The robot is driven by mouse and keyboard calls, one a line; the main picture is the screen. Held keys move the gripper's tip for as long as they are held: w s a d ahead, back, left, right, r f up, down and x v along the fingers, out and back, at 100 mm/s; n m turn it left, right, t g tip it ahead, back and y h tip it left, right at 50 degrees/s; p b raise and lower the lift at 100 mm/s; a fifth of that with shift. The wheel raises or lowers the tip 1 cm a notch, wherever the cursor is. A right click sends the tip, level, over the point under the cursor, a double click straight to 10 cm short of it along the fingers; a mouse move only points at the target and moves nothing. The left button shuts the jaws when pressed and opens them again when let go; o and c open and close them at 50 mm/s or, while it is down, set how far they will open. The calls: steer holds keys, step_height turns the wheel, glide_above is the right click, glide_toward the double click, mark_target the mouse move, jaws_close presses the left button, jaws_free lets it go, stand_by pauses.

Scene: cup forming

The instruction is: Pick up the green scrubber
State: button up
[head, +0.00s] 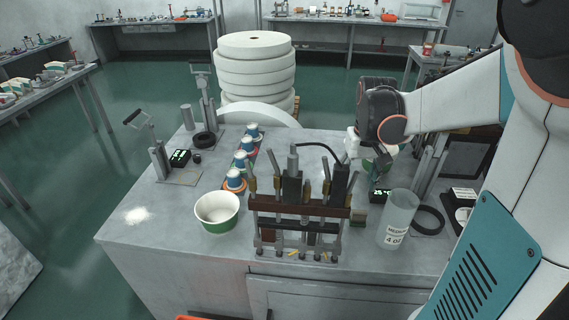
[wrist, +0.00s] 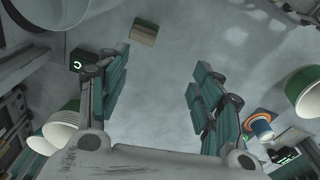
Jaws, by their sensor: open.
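A small block with a tan top and a dark green edge, which looks like the scrubber (wrist: 144,33), lies flat on the grey table in the wrist view. It is ahead of the fingertips and a little left of the gap's middle. My gripper (wrist: 161,62) is open, with nothing between its teal pads, and is apart from the block. In the head view my gripper (head: 379,178) is over the right part of the table, behind the clear beaker. A small brownish patch beside the rack may be the same block, but it is partly hidden and I cannot be sure.
A rack of upright tools (head: 300,215) stands at the table's middle front. The clear beaker (head: 398,222) and a black ring (head: 430,220) are at the right. A green-and-white cup (head: 217,211) and several blue-topped pods (head: 235,180) stand left.

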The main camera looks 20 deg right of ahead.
steer(key=d+m, duration=0.2)
steer(key=d, duration=0.2)
steer(key=b, duration=0.2)
glide_above(360, 212)
steer(key=shift+g, duration=0.3)
steer(key=f, duration=0.8)
steer(key=shift+s+d+f, duration=0.1)
steer(key=shift+d+f, duration=0.05)
steer(key=shift+d, duration=0.2)
steer(key=shift+a+f+b, duration=0.2)
steer(key=shift+f+b, duration=0.25)
steer(key=shift+f, duration=0.95)
steer(key=shift+a+f+b, duration=0.15)
steer(key=shift+f+b, duration=0.25)
steer(key=shift+f, duration=0.95)
steer(key=c, duration=1.1)
